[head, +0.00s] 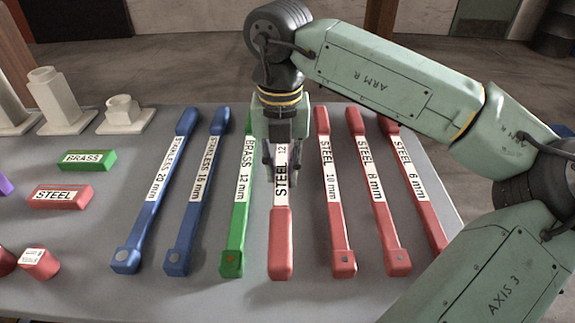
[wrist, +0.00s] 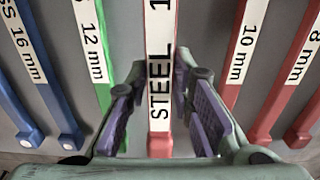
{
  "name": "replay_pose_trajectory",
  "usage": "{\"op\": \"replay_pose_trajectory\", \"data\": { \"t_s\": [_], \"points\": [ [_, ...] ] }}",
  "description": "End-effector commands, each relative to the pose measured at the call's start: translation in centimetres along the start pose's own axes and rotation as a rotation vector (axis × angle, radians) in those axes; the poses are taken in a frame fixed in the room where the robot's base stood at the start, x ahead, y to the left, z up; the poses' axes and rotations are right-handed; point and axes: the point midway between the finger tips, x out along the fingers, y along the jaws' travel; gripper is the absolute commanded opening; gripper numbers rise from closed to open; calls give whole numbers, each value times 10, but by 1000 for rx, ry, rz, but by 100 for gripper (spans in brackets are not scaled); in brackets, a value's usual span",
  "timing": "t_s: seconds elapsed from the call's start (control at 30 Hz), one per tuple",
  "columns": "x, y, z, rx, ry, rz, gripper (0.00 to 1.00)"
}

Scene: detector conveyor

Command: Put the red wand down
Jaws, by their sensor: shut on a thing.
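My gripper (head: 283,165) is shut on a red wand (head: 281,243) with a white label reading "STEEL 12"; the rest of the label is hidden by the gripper. The wand lies lengthwise in the row, between the green wand (head: 234,222) and the red 10 mm wand (head: 338,225). In the wrist view the held wand (wrist: 160,145) runs between my two finger pads (wrist: 160,98). It looks wider there than its neighbours, so it seems raised a little above the grey table (head: 180,301). Its far end is hidden behind my gripper in the head view.
Two blue wands (head: 143,222) lie left of the green one. Red 8 mm (head: 383,217) and 6 mm (head: 421,210) wands lie to the right. Green BRASS (head: 88,168) and red STEEL (head: 60,205) blocks, small red pieces (head: 40,272) and pale stands (head: 122,120) are at left.

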Motion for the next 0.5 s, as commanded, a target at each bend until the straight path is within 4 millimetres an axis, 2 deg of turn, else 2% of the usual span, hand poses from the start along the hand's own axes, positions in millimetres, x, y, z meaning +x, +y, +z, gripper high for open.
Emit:
{"op": "replay_pose_trajectory", "data": {
  "t_s": [0.1, 0.27, 0.5],
  "points": [
    [-1, -7, 16, -1, 1, 3, 0],
    [4, -11, 22, -2, 1, 0, 0],
    [32, -11, 21, -3, 3, 2, 0]
  ]
}}
